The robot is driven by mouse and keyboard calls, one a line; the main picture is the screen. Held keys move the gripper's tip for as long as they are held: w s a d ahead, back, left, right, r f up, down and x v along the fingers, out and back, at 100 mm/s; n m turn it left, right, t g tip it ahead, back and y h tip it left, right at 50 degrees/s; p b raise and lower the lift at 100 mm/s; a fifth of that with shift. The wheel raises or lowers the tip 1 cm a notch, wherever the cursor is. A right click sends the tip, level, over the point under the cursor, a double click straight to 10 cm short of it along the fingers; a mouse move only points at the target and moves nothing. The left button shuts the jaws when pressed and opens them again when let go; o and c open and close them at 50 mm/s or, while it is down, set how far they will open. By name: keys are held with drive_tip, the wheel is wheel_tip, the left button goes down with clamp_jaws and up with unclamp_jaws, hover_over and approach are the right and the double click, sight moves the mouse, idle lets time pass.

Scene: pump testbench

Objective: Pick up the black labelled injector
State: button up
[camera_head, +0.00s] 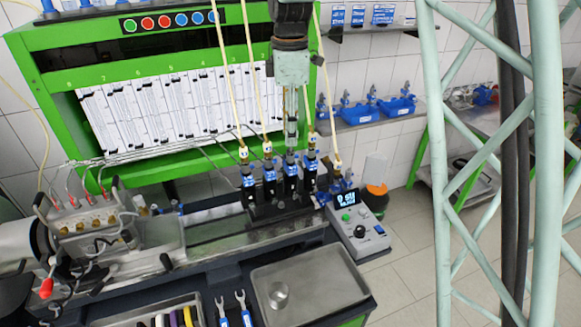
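Several dark injectors with blue-and-white labels stand upright in a row in a black holder (282,210) on the bench. The leftmost is one injector (249,182); beside it is a second injector (270,176), then a third injector (291,178), and a fourth (311,160) at the right. Pale hoses run up from several of their tops. I cannot tell from the labels which is the black labelled one. My gripper (291,143) points down over the third injector, its tip close to or overlapping the top in this view. Its finger opening is too small to make out.
A green test bench with glass tubes (165,113) stands behind. A control box (357,228) is right of the holder, a metal tray (310,284) in front, a pump (88,232) at left. Hoses rise close around my gripper. Pale lattice posts (440,160) stand at right.

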sight(289, 151)
drive_tip(key=shift+f, duration=1)
drive_tip(key=shift+s+a+f+p, duration=0.1)
drive_tip(key=shift+f+p, duration=0.05)
drive_tip(key=shift+f, duration=1.15)
drive_tip(key=shift+s+f+p, duration=0.1)
drive_tip(key=shift+f+p, duration=0.05)
drive_tip(key=shift+f, duration=1.15)
clamp_jaws()
